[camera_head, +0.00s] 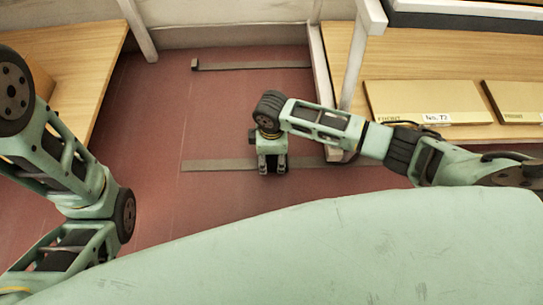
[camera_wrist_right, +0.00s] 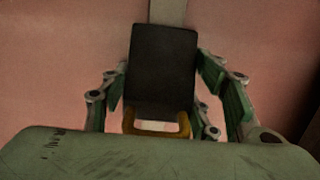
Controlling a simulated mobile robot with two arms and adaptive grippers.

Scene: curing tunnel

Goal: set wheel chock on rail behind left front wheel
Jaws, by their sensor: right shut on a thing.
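My right gripper (camera_head: 271,170) points down over the near grey rail (camera_head: 215,165), which lies across the red floor. In the right wrist view the gripper's fingers stand on both sides of a dark block, the wheel chock (camera_wrist_right: 162,62), and are shut on it. A yellow handle (camera_wrist_right: 184,124) shows at the chock's near end. The rail (camera_wrist_right: 168,12) runs out beyond the chock's far end, in line with it. Whether the chock touches the rail or hangs just above it, I cannot tell. No wheel is clearly visible. My left arm is at the left; its gripper is out of view.
A far rail (camera_head: 255,66) has a small block (camera_head: 194,64) at its left end. A wooden table (camera_head: 65,60) stands at left. At right, a wooden deck (camera_head: 440,65) with white posts (camera_head: 354,60) carries boxes (camera_head: 425,100). Red floor is clear left of the gripper.

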